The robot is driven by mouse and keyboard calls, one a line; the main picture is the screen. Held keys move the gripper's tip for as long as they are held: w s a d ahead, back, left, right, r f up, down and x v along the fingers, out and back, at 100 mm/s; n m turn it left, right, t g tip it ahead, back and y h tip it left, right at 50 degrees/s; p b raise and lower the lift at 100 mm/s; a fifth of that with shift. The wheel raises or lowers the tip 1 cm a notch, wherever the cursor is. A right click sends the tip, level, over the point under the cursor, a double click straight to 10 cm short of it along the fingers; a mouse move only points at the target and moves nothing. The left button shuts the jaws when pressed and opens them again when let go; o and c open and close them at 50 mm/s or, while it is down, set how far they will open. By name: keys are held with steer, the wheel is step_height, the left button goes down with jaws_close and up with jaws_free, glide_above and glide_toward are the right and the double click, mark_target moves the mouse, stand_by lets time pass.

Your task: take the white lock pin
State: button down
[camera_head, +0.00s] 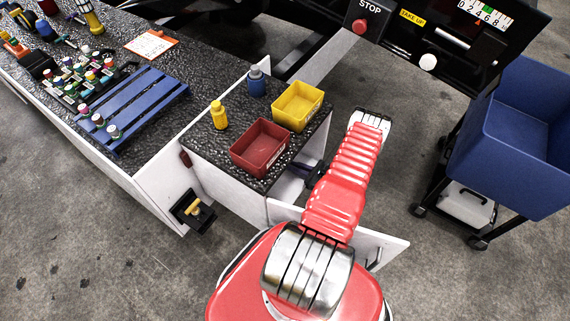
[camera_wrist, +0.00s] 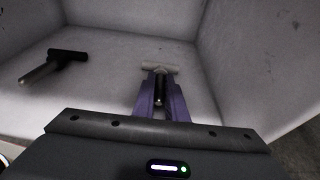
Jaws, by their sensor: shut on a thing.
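The white lock pin (camera_wrist: 160,67) has a pale T-shaped handle and shows in the wrist view at the middle. My gripper (camera_wrist: 161,88), with purple fingers, is shut on it, one finger on each side just below the handle. A dark metal end shows between the fingers; the rest of the pin is hidden. A second pin with a black T-handle (camera_wrist: 68,56) and a metal shaft lies to the left on the pale floor of the compartment, apart from my gripper. In the head view my arm reaches into the cabinet below the counter, and the pin is not visible there.
Pale walls (camera_wrist: 135,16) enclose the compartment at the back and sides. In the head view a red bin (camera_head: 261,148), a yellow bin (camera_head: 298,106) and two bottles stand on the counter above. An open white door (camera_head: 385,250) is beside my arm. A blue cart (camera_head: 520,135) stands right.

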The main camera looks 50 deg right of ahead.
steer(key=shift+r, duration=0.15)
step_height(320, 180, up, 9)
steer(key=shift+r, duration=0.4)
stand_by(0.5)
stand_by(0.5)
